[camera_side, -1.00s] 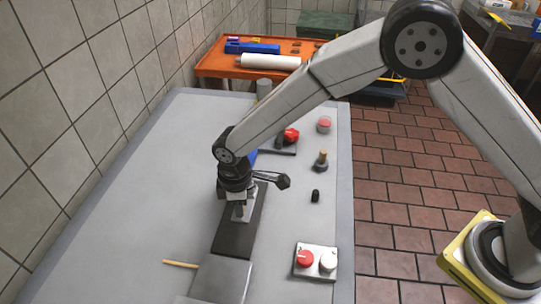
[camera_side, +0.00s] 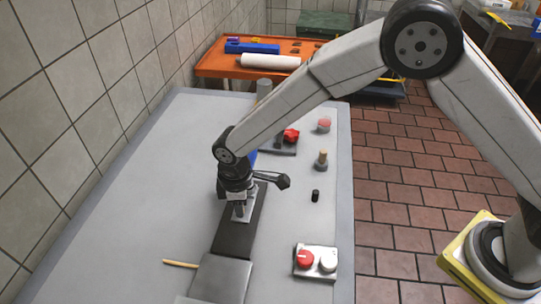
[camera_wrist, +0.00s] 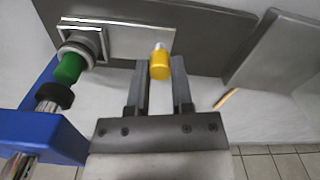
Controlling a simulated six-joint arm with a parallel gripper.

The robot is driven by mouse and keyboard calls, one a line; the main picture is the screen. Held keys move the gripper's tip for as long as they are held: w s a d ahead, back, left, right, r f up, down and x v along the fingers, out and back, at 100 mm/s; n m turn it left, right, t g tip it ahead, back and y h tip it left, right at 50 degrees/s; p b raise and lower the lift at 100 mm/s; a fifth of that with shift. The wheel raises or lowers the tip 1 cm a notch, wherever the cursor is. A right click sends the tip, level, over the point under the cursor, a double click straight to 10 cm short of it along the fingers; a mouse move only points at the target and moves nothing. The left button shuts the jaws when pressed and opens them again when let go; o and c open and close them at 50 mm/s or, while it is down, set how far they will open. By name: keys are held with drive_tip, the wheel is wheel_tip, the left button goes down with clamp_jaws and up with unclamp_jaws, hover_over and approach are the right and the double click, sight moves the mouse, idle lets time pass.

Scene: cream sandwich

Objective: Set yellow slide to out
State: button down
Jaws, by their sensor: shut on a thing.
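The yellow slide is a short yellow knob (camera_wrist: 160,67) with a pale tip, at the edge of a light metal plate (camera_wrist: 125,40) in the wrist view. My gripper (camera_wrist: 160,75) has its two fingers on either side of the yellow knob and is shut on it. In the side view my gripper (camera_side: 239,212) points down onto the dark grey block (camera_side: 238,236), and the knob is hidden there.
A green knob (camera_wrist: 69,68) and a blue block (camera_wrist: 42,135) lie left of my fingers in the wrist view. A wooden stick (camera_side: 180,263) is on the table. A panel with red and white buttons (camera_side: 316,250) is at the right. The table's left side is clear.

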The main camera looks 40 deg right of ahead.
drive_tip(key=s+a, duration=0.6)
idle(0.4)
drive_tip(key=shift+a, duration=0.1)
drive_tip(key=shift+c, duration=2.4)
unclamp_jaws()
drive_tip(key=shift+r, duration=0.15)
wheel_tip(320, 180, up, 8)
drive_tip(key=shift+f, duration=0.2)
